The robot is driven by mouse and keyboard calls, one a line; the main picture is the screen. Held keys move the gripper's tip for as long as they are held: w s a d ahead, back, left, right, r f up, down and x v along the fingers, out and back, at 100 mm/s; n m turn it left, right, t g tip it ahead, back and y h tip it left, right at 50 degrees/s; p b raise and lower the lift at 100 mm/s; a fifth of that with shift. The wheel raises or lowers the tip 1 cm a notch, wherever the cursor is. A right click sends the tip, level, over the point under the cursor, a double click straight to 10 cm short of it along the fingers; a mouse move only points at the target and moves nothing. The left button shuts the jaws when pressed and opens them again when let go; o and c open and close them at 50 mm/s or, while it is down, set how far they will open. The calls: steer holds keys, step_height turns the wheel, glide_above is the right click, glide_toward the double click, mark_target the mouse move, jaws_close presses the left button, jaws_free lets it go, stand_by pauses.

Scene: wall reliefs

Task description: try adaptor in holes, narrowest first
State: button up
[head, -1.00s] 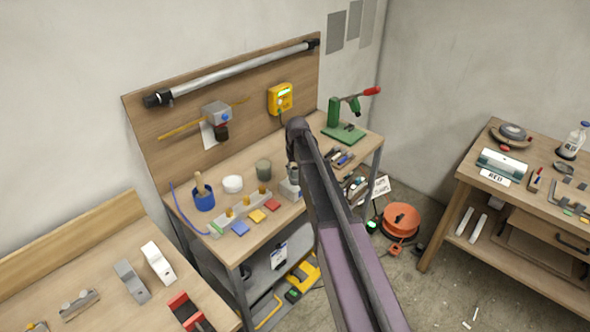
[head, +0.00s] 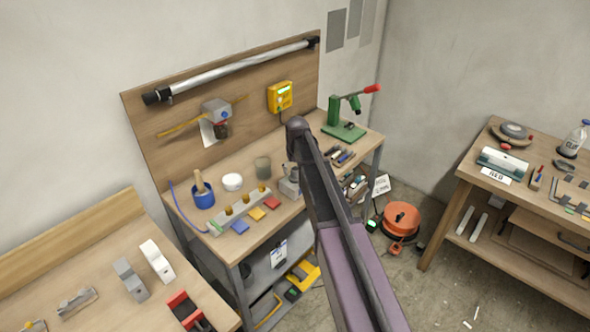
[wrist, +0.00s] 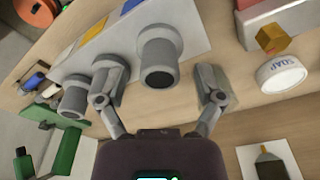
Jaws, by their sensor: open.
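In the wrist view my gripper (wrist: 160,86) is open, its fingers apart on either side of a grey stepped cylinder (wrist: 160,45) with a dark round opening. The cylinder stands on a pale plate (wrist: 195,30); I see no finger closed on it. Two similar grey cylinders (wrist: 108,68) and (wrist: 74,95) stand in a row to its left, the nearer one partly behind my left finger. I cannot tell which piece is the adaptor. In the head view a grey rail with brass pieces (head: 247,197) lies on the bench, and my arm hides much of my gripper and the plate.
A white soap tub (wrist: 282,73) and a greenish cup (head: 262,167) stand close by. A blue pot (head: 203,198) is farther left. A green stand (head: 345,130) occupies the bench's back right.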

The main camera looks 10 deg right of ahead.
steer(key=shift+r, duration=0.15)
step_height(320, 180, up, 10)
steer(key=p, duration=1)
steer(key=shift+f, duration=0.25)
stand_by(1.1)
steer(key=s+f+m+b, duration=0.1)
steer(key=s+f+b, duration=0.2)
steer(key=s, duration=1.1)
steer(key=s+d+f+g+b, duration=0.1)
steer(key=s+f+b, duration=0.2)
steer(key=s, duration=1.2)
steer(key=shift+s+f+m+b, duration=0.15)
steer(key=shift+f+m+b, duration=0.25)
